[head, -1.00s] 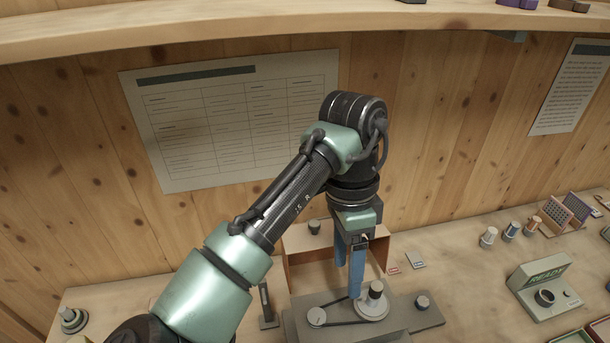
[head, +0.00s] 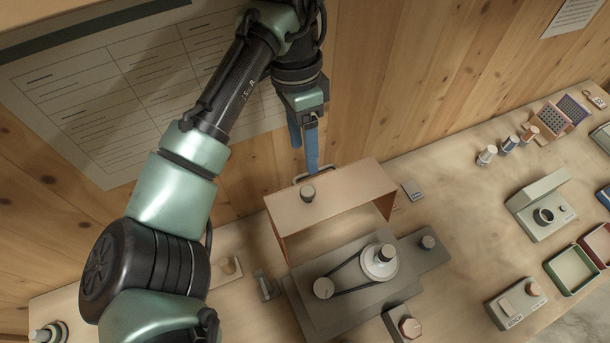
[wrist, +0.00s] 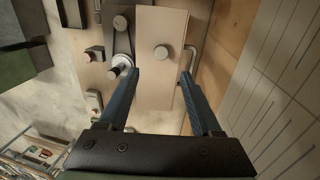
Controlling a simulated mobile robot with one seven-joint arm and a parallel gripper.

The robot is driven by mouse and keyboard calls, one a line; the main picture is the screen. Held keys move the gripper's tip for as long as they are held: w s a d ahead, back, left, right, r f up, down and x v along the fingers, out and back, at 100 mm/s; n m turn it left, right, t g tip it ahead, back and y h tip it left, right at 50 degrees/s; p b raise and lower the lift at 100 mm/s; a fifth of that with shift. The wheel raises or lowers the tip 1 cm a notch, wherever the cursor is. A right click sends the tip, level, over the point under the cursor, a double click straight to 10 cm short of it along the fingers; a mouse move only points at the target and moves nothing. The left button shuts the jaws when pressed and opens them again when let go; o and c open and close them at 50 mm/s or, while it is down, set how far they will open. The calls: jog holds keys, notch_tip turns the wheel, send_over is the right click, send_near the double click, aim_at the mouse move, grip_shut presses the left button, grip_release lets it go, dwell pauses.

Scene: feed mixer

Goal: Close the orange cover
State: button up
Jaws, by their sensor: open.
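My gripper (head: 304,160) is open, with blue fingers pointing down, above the back of the cover near a dark bar handle (head: 318,177). It also shows in the wrist view (wrist: 160,74). I cannot tell whether a finger touches the cover.
A red-knobbed box (head: 407,327) stands in front of the base. The wooden wall is close behind my gripper.

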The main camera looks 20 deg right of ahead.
aim_at(308, 190)
jog(key=f, duration=0.3)
jog(key=s+f, duration=0.1)
jog(key=f, duration=0.2)
jog(key=f+p, duration=0.1)
jog(key=f, duration=0.3)
jog(key=shift+s, duration=0.25)
grip_shut()
dwell(0.9)
